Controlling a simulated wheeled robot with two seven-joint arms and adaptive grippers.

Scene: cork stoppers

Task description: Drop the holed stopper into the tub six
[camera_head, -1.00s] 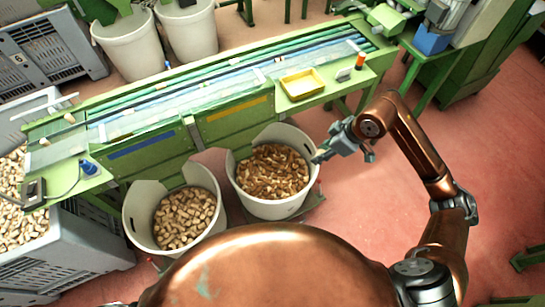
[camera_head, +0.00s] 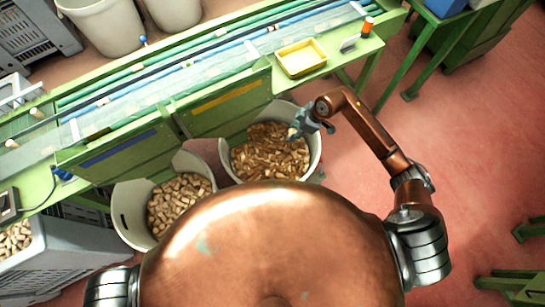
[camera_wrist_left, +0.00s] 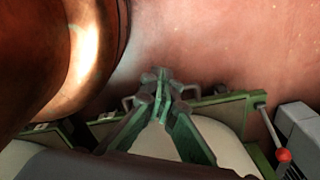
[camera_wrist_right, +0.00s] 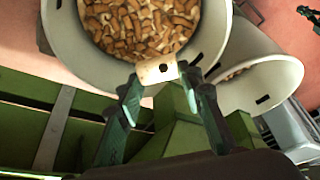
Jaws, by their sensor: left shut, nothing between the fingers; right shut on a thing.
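My right gripper (camera_head: 298,126) is shut on a pale cork stopper (camera_head: 292,132). In the right wrist view the gripper (camera_wrist_right: 163,78) pinches this stopper (camera_wrist_right: 145,73) by its ends, and a dark round hole shows in its side. The stopper is above the white tub (camera_head: 314,150) on the right, which is filled with brown stoppers; this tub also shows in the right wrist view (camera_wrist_right: 65,45). No number is readable on the tubs. My left gripper (camera_wrist_left: 162,78) is shut and empty in the left wrist view; the head view does not show it.
A second white tub (camera_head: 127,210) with paler stoppers stands to the left. The green conveyor bench (camera_head: 115,155) runs behind both tubs and carries a yellow tray (camera_head: 302,57). A grey crate (camera_head: 65,255) stands at left.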

